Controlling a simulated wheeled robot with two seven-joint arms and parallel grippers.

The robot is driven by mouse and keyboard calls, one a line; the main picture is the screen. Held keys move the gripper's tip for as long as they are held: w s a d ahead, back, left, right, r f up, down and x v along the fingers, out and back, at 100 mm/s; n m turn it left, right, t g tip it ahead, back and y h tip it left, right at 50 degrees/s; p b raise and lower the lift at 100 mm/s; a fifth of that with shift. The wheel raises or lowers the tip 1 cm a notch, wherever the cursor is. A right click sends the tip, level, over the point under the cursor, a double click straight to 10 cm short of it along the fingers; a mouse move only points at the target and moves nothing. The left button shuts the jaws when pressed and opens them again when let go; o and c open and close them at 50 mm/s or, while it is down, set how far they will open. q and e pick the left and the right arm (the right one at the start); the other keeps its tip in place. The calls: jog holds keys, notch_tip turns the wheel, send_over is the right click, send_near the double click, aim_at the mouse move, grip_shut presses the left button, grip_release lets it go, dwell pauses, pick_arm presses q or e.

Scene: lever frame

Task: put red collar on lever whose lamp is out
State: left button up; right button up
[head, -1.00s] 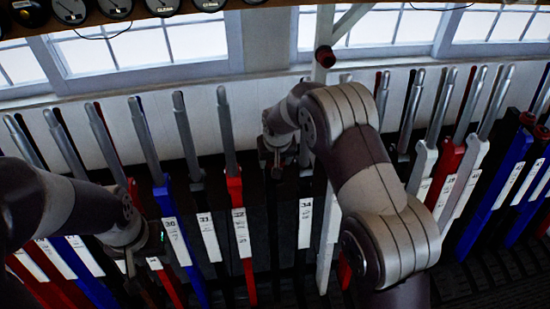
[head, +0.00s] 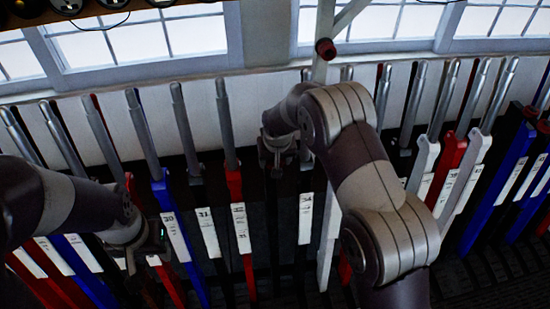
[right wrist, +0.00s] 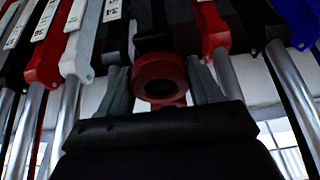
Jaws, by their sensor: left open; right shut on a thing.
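The red collar (right wrist: 160,78) is a thick ring with a dark hole. In the right wrist view it sits between the fingers of my right gripper (right wrist: 163,88), which is shut on it. In the head view my right gripper (head: 277,170) is in front of the levers, between the lever labelled 32 (head: 240,228) and the one labelled 34 (head: 305,220); the collar cannot be made out there. My left gripper (head: 148,256) is open at lower left, close to the blue lever labelled 30 (head: 172,238). I cannot make out any lever's lamp.
A close row of levers with silver handles (head: 187,130) and red, blue, black and white bodies crosses the view. A pale post (head: 323,22) with a dark red round part (head: 325,48) rises behind my right arm. Gauges (head: 68,5) line the top left, above windows (head: 150,45).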

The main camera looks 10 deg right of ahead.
jog(key=shift+f, duration=0.35)
jog(key=o, duration=1)
jog(key=shift+o, duration=0.6)
jog(key=p+v, duration=0.5)
jog(key=v, duration=0.4)
